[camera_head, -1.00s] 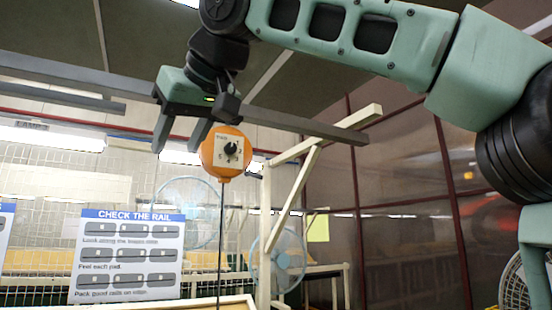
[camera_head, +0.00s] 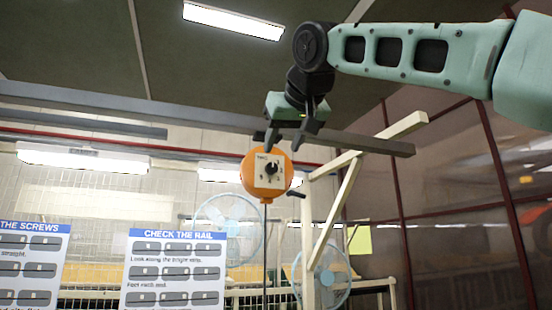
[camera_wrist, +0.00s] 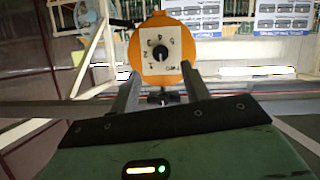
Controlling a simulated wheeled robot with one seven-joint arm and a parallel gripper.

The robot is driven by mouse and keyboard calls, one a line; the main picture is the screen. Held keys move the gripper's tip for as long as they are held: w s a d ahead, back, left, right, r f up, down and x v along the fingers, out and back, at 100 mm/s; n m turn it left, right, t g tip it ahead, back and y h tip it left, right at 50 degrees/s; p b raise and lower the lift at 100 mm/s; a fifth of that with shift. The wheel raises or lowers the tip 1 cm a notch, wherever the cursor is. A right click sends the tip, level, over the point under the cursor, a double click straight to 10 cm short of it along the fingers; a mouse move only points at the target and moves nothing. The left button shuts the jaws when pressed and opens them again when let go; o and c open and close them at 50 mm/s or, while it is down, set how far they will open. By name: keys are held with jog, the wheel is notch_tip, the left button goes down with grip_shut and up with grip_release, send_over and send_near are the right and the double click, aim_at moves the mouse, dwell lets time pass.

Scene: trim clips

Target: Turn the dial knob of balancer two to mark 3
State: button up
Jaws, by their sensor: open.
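The orange balancer (camera_head: 252,183) hangs under the grey rail, with a pale dial plate on its face. The black dial knob (camera_head: 271,169) sits in the middle of that plate. My gripper (camera_head: 285,143) is open and empty, just above the balancer in the head view. In the wrist view the balancer (camera_wrist: 174,78) and its knob (camera_wrist: 161,53) appear upside down, beyond and between my open fingertips (camera_wrist: 161,72). The fingers look apart from the knob.
The grey rail (camera_head: 375,146) runs close by my gripper, with a cream wooden brace (camera_head: 333,216) to the right. A black handle (camera_head: 297,195) sticks out beside the balancer. A cord (camera_head: 265,250) hangs below it. Signs (camera_head: 176,235) and fans (camera_head: 330,280) are behind.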

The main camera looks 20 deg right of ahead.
aim_at(273, 168)
jog(key=p+x, duration=0.1)
jog(key=x, duration=0.5)
jog(key=shift+w+f, duration=0.15)
jog(key=shift+w, duration=0.1)
jog(key=c, duration=1)
